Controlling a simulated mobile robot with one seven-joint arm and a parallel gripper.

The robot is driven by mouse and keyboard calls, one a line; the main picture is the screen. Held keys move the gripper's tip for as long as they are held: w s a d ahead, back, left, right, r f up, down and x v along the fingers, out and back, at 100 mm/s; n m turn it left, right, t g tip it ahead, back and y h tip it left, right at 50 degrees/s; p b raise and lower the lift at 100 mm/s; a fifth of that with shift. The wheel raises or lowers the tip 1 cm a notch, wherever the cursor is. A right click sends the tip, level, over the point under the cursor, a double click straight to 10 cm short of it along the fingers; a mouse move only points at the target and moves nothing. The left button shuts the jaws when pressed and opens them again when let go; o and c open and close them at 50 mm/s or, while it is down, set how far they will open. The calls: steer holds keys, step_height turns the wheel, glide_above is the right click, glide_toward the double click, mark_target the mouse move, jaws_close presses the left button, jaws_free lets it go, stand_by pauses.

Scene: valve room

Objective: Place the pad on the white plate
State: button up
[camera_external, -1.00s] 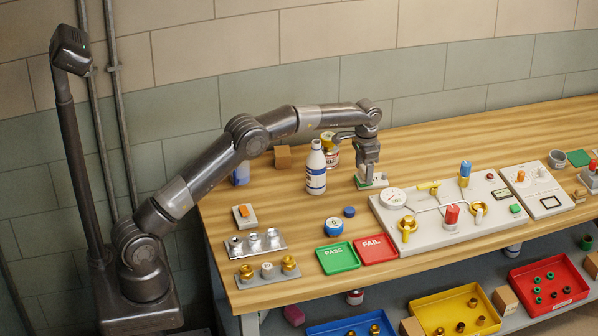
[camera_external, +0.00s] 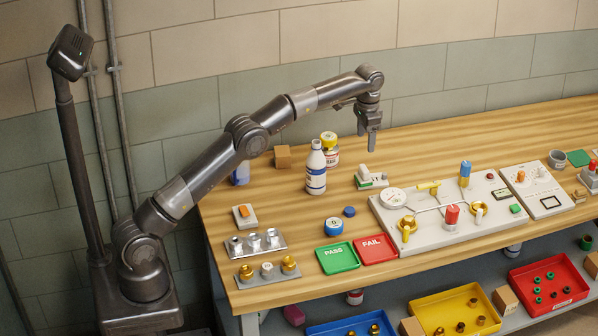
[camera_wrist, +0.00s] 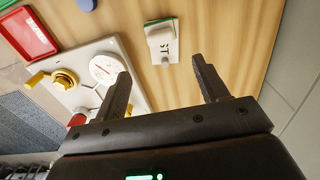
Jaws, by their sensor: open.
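A small white plate (camera_external: 379,181) with a green edge and dark lettering lies on the table behind the valve panel. A pale upright block (camera_external: 364,172), perhaps the pad, sits on its left part. In the wrist view the block (camera_wrist: 159,38) lies over the plate (camera_wrist: 173,45), beyond and between my fingertips. I cannot tell for sure that this block is the pad. My gripper (camera_external: 372,150) points down above the plate, clear of it. Its fingers (camera_wrist: 163,75) are apart with nothing between them.
The valve panel (camera_external: 450,232) with knobs and a gauge stands just in front. A white bottle (camera_external: 316,170) and a yellow-capped jar (camera_external: 331,150) stand to the left. Green PASS (camera_external: 337,258) and red FAIL (camera_external: 375,249) trays lie at the front. The table behind the plate is clear.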

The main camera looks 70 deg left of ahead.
steer(key=s+d+r+t, duration=0.1)
steer(key=s+d+r, duration=0.6)
steer(key=s, duration=0.4)
steer(key=s+d+r+t, duration=0.2)
steer(key=s+d+r, duration=0.3)
steer(key=s+r, duration=0.45)
steer(key=s+d+f+t, duration=0.1)
steer(key=s+d+f, duration=0.1)
steer(key=s, duration=0.7)
steer(key=s+d+f, duration=0.2)
steer(key=s+f, duration=0.3)
steer(key=s, duration=0.5)
steer(key=s+d+f+t, duration=0.1)
steer(key=s+f, duration=0.3)
steer(key=s, duration=0.6)
steer(key=shift+s+d+f+t, duration=0.15)
steer(key=shift+s+d+t, duration=0.15)
steer(key=shift+d, duration=0.4)
